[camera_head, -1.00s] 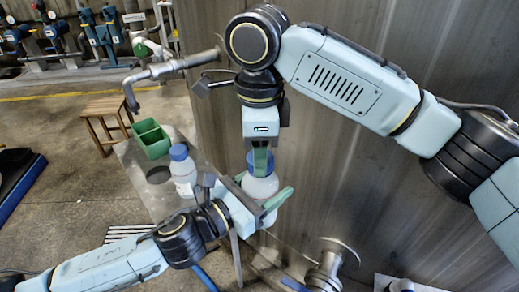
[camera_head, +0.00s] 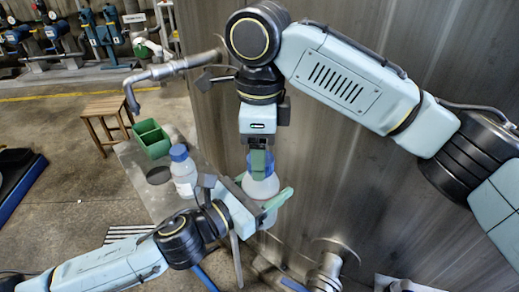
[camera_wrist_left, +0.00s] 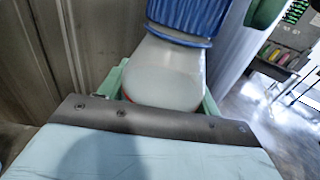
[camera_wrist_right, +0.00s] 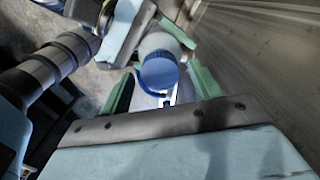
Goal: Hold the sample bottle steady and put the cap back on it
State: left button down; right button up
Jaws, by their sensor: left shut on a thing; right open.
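The white sample bottle (camera_head: 259,189) is upright in my left gripper (camera_head: 262,203), whose green fingers are shut on its body. The left wrist view shows the bottle (camera_wrist_left: 165,75) between the fingers. The blue ribbed cap (camera_wrist_left: 183,18) sits on top of the bottle; I cannot tell how tight it is. My right gripper (camera_head: 258,163) points down from above at the cap, partly hiding it in the head view. In the right wrist view its fingers (camera_wrist_right: 160,95) are open, apart from the cap (camera_wrist_right: 158,72), which shows between and just beyond them.
A second bottle with a blue cap (camera_head: 182,172) stands on the grey table (camera_head: 150,196) to the left. A green two-part bin (camera_head: 152,139) and a dark round disc (camera_head: 158,175) are beside it. A metal wall (camera_head: 400,60) rises behind my right arm. A pipe fitting (camera_head: 328,268) is low in front.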

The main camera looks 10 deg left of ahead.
jog(key=shift+r, duration=2)
jog(key=shift+c, duration=0.3)
